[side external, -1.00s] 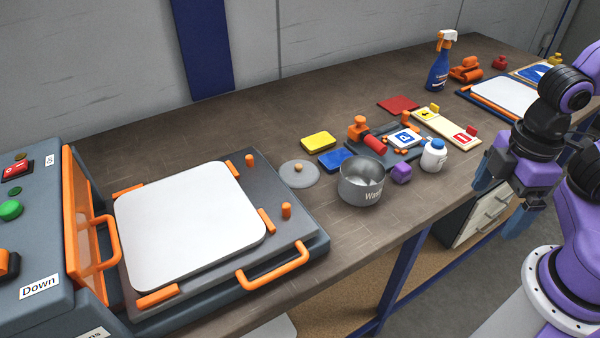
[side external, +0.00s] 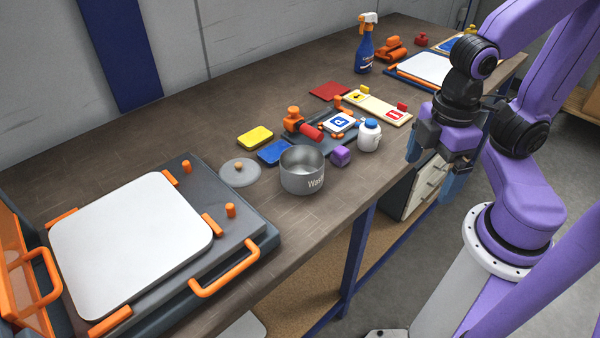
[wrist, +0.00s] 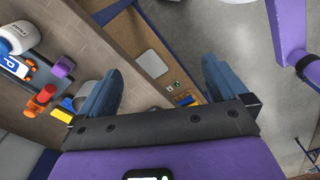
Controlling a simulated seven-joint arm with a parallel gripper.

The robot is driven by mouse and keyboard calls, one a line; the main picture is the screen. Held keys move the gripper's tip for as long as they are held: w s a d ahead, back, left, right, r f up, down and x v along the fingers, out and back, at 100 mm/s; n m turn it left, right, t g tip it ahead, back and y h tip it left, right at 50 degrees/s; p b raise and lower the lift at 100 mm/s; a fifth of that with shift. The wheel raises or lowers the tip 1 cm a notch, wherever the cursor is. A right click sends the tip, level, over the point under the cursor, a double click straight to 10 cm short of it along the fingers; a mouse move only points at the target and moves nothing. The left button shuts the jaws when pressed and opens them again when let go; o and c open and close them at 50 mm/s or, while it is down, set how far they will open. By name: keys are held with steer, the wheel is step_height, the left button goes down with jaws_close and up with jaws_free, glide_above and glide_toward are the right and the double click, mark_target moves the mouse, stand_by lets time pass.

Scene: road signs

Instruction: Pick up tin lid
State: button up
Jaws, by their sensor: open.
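My gripper (side external: 432,168) is open and empty, off the bench's front edge, well to the right of the lid and tin. In the wrist view my gripper (wrist: 161,75) shows two blue fingers spread apart with nothing between them. I cannot make out the lid in the wrist view.
A press with a white plate (side external: 130,240) and orange handles stands left of the lid. Yellow (side external: 255,137) and blue (side external: 274,152) pads lie behind the tin. A purple block (side external: 340,156) and white bottle (side external: 369,136) stand to its right. Bench (side external: 290,225) is clear in front.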

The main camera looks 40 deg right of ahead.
stand_by(0.3)
steer(key=c, duration=0.9)
steer(key=shift+c, duration=0.2)
steer(key=w+a+r+n, duration=0.2)
steer(key=w+a, duration=0.4)
steer(key=w, duration=0.2)
steer(key=n, duration=0.8)
glide_above(238, 164)
steer(key=f, duration=0.1)
step_height(238, 164, down, 12)
steer(key=shift+s+r, duration=0.15)
steer(key=shift+r, duration=0.1)
steer(key=shift+f, duration=2.65)
